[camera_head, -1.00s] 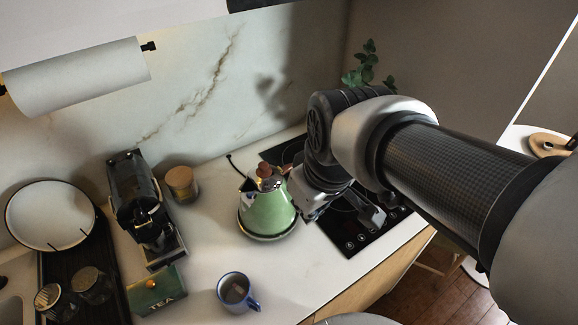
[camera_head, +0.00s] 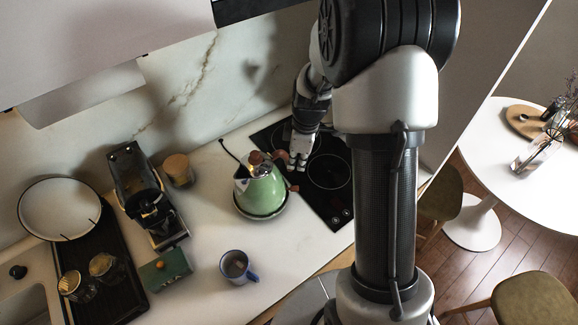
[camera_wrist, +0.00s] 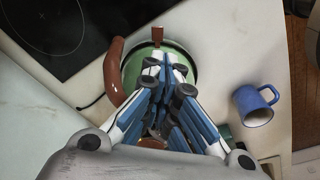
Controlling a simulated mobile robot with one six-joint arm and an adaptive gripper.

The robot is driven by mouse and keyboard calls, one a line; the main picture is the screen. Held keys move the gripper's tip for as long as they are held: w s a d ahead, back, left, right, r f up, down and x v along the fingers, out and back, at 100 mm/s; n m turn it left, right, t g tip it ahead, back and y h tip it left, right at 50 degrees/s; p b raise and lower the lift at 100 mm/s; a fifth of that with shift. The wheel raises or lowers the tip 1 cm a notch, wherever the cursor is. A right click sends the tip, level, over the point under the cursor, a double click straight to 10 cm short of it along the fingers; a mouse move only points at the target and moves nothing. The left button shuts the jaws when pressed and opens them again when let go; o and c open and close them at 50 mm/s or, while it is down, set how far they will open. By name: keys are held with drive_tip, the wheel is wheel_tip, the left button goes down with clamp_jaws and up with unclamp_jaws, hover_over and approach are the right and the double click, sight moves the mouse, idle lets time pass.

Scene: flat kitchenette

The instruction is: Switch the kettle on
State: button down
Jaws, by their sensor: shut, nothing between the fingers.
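The green kettle (camera_head: 261,190) stands upright on its round base on the white counter, left of the black cooktop. Its lid knob and handle are reddish brown. My gripper (camera_head: 298,166) is shut and empty, pointing down beside the kettle's handle side, over the cooktop edge. In the wrist view, the gripper's fingers (camera_wrist: 166,64) lie together in front of the kettle and hide most of its body. The brown handle (camera_wrist: 115,68) and a small brown lever (camera_wrist: 157,35) show beyond them. I cannot tell whether the fingers touch the kettle.
A blue mug (camera_head: 238,266) stands in front of the kettle. A coffee machine (camera_head: 146,195), a wooden-lidded jar (camera_head: 178,170) and a green box (camera_head: 165,270) are to the left. The black cooktop (camera_head: 330,200) is right of the kettle. A cord runs behind the kettle.

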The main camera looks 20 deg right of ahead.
drive_tip(key=n+p, duration=0.1)
drive_tip(key=n, duration=0.1)
approach(297, 188)
drive_tip(key=shift+w+d+r, duration=0.15)
drive_tip(key=shift+r, duration=0.15)
drive_tip(key=shift+f, duration=0.1)
drive_tip(key=shift+w+a+f+b, duration=0.15)
drive_tip(key=shift+f+b, duration=0.55)
drive_tip(key=shift+f, duration=1)
drive_tip(key=shift+a+f+b, duration=0.2)
drive_tip(key=shift+f+b, duration=0.5)
drive_tip(key=shift+f, duration=1)
